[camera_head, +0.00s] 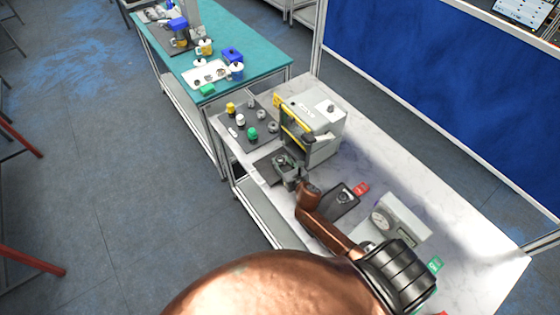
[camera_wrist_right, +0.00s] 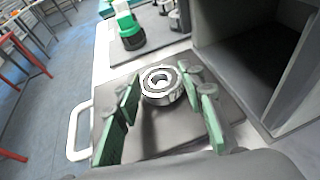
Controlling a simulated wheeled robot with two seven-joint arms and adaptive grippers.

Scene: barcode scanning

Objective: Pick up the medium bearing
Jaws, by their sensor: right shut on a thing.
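A silver ring-shaped bearing (camera_wrist_right: 162,86) with a dark inner ring sits between the green fingers of my right gripper (camera_wrist_right: 163,92) in the right wrist view. The gripper is shut on it, one finger on each side. The bearing is over a dark plate (camera_wrist_right: 155,133) with a white handle, in front of the grey machine's opening. In the head view my right gripper (camera_head: 284,166) is at that plate (camera_head: 266,168), and the fingers largely hide the bearing. Whether the bearing touches the plate is hard to tell. My left gripper is not in view.
A grey machine (camera_head: 325,112) with a yellow-edged front stands close behind the gripper. A dark mat (camera_head: 240,117) beyond holds green, yellow and white parts and several grey rings. A dial gauge (camera_head: 381,218) and a dark scale-like device (camera_head: 340,203) stand nearer me.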

